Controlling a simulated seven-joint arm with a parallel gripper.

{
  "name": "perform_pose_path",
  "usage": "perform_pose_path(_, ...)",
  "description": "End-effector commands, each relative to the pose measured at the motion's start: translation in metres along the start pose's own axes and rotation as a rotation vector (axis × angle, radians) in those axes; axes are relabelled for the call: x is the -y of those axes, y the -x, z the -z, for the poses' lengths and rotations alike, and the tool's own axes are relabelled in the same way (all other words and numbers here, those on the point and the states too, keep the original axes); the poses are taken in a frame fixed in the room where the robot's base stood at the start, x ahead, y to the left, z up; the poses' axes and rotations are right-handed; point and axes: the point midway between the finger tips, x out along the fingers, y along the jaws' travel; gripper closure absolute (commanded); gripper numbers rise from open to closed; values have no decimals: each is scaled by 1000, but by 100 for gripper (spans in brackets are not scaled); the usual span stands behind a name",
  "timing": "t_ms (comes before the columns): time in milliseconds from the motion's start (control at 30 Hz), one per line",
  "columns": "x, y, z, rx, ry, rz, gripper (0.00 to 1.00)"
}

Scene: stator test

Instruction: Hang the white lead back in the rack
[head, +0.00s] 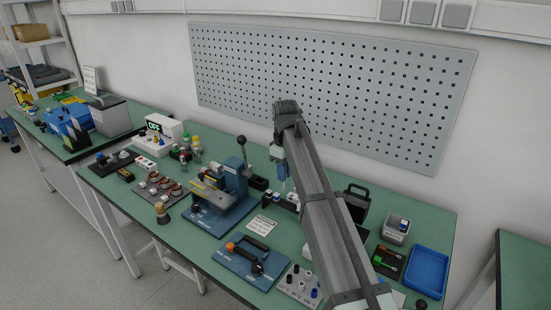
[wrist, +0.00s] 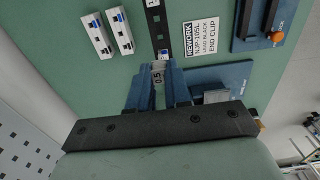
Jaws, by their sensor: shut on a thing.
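My gripper (wrist: 155,75) points down, with its blue fingers close together over the bench. It is shut on a small pale piece marked 0.5 (wrist: 158,74) that shows between the fingertips. I cannot tell whether this piece belongs to the white lead. In the head view my gripper (head: 285,172) is over the middle of the bench, partly behind my arm. A black strip (wrist: 154,22) with pale labels lies just beyond the fingertips. I cannot tell if it is the rack. No white lead can be made out clearly.
Two white blocks with blue and black parts (wrist: 96,35) lie left of the strip. A rework card (wrist: 201,38) lies right of it. A blue press (head: 225,190), a blue fixture plate (head: 250,262) and a blue tray (head: 427,270) stand on the green bench.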

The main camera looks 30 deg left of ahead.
Motion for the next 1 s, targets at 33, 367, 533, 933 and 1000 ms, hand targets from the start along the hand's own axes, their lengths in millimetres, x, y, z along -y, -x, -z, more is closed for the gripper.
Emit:
perform_pose_path(33,2,-2,-3,0,2,0,100)
perform_pose_path(367,2,-25,-3,1,3,1,100)
perform_pose_path(533,2,-42,-3,1,2,1,100)
perform_pose_path(933,1,-44,-3,0,2,0,100)
perform_pose_path(1000,1,-44,-3,0,2,0,100)
